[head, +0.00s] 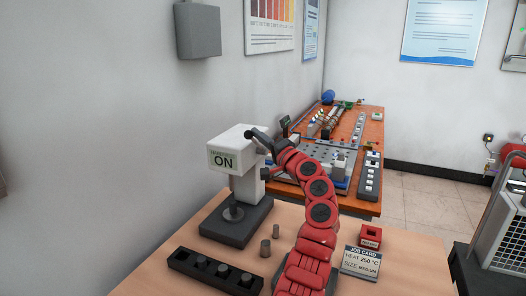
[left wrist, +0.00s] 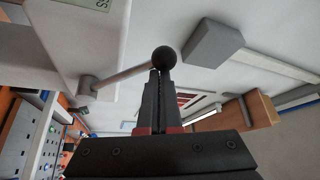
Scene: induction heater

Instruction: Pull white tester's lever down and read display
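My left gripper (head: 258,138) is at the tester's right side, high up. The left wrist view shows the tester's lever, a grey rod (left wrist: 118,77) with a dark ball knob (left wrist: 165,56). The fingers of my left gripper (left wrist: 157,85) are together, with their tips right at the knob. I cannot tell whether they touch it. My right gripper is not in view.
A black holder (head: 215,272) with several grey cylinders lies at the front. Two loose grey cylinders (head: 265,248) stand beside the tester base. A job card (head: 361,262) and a red box (head: 371,237) are to the right. A cluttered orange bench (head: 362,207) stands behind.

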